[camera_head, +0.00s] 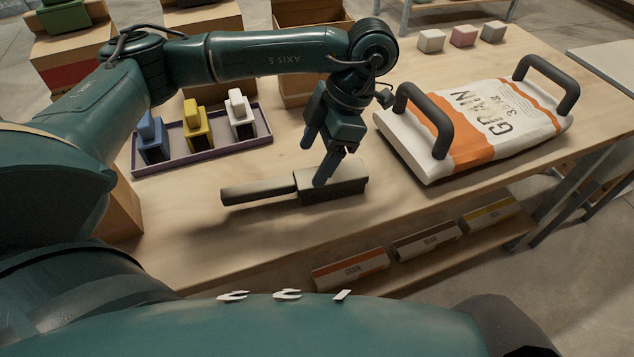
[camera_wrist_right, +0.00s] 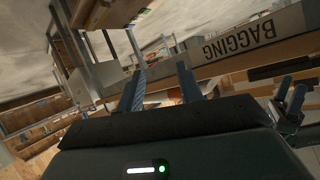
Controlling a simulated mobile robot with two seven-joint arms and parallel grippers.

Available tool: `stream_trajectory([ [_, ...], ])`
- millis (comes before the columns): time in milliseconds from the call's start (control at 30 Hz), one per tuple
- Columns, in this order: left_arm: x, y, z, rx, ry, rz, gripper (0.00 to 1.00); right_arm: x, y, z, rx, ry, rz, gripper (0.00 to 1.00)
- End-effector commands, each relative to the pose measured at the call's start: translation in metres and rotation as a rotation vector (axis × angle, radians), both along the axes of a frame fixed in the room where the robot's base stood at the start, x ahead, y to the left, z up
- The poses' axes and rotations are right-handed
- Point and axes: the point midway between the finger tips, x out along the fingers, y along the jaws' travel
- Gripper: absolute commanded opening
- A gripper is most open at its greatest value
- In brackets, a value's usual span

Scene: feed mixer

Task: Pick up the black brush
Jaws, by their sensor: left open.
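The black brush (camera_head: 258,192) lies on the wooden table, with its long handle toward the left and its blocky head toward the right. My left gripper (camera_head: 314,165) is open and points down at the head of the brush. One finger overlaps the head in the picture; the other shows behind it. I cannot tell whether either finger touches the brush. My right gripper (camera_wrist_right: 159,88) shows in the right wrist view with its two blue fingers apart and nothing between them.
A white and orange grain bag (camera_head: 487,127) with black handles lies right of my left gripper. A purple tray (camera_head: 205,152) with blue, yellow and white scoop-like items stands behind the brush. Small blocks (camera_head: 464,36) sit at the back. Labelled boxes (camera_head: 349,270) stand on a lower shelf.

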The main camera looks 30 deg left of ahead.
Motion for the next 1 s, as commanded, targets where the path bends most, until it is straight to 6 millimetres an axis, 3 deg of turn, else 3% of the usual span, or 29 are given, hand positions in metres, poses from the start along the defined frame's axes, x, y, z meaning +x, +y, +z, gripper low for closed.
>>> stream_trajectory([
  [167,-0.004,0.003,-0.012,-0.001,0.001,0.0,0.71,0.0,-0.001,-0.001,0.002,-0.003,-0.002,0.36],
  [500,-0.018,0.012,-0.053,-0.002,0.001,0.0,0.71,-0.003,-0.003,-0.004,0.002,-0.015,-0.01,0.36],
  [800,-0.019,0.014,-0.056,-0.001,-0.001,0.0,0.71,-0.002,-0.004,0.004,0.005,-0.034,-0.014,0.36],
  [1000,-0.019,0.014,-0.056,-0.002,-0.001,-0.001,0.55,-0.002,-0.004,0.002,0.003,-0.029,-0.014,0.36],
])
